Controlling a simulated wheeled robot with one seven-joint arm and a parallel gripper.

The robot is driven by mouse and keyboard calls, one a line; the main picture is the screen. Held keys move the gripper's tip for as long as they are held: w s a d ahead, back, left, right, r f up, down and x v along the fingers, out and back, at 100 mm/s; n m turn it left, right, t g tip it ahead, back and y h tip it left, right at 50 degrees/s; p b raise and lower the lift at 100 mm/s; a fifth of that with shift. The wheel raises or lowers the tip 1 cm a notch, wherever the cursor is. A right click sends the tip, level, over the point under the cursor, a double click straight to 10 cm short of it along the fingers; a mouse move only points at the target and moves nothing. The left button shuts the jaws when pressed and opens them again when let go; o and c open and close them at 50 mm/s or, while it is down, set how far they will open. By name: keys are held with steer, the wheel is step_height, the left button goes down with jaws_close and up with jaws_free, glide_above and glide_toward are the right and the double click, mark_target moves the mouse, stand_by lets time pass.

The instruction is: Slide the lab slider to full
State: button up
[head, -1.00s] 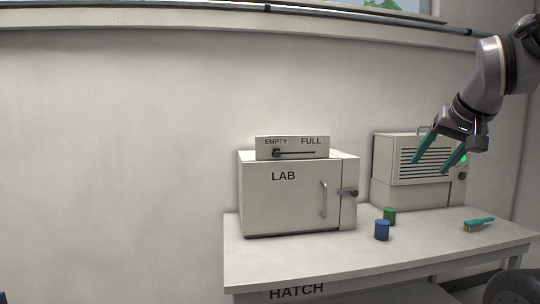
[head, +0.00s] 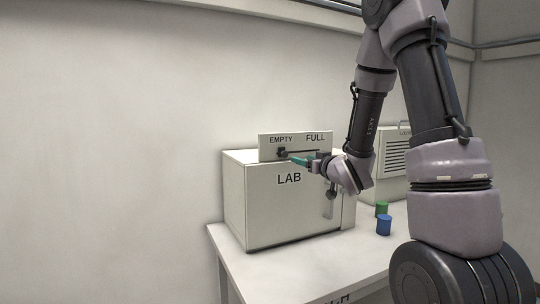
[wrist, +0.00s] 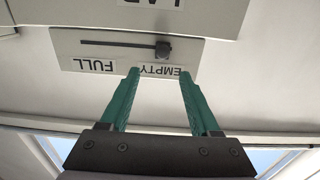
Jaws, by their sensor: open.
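The lab slider's panel (head: 309,140) stands on top of the white box marked LAB. Its dark knob (head: 282,152) sits at the EMPTY end of the slot, with FULL at the right end. In the wrist view the panel (wrist: 110,62) shows upside down, with the knob (wrist: 162,50) near EMPTY and FULL at the left. My gripper (head: 291,157) is at the panel, close to the knob. In the wrist view my gripper (wrist: 159,74) has its two green fingers apart and empty. The knob appears between and just beyond the fingertips; I cannot tell whether they touch.
The LAB box (head: 262,207) stands on a white table (head: 270,270), its handle partly behind my wrist. A blue cup (head: 384,225) and a green cup (head: 381,208) stand to its right. A vented machine (head: 394,155) is partly hidden by my arm.

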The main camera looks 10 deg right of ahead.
mark_target(286, 154)
steer(key=x, duration=1.1)
steer(key=shift+s+a+r, duration=0.1)
steer(key=shift+a, duration=0.2)
jaws_close()
stand_by(0.9)
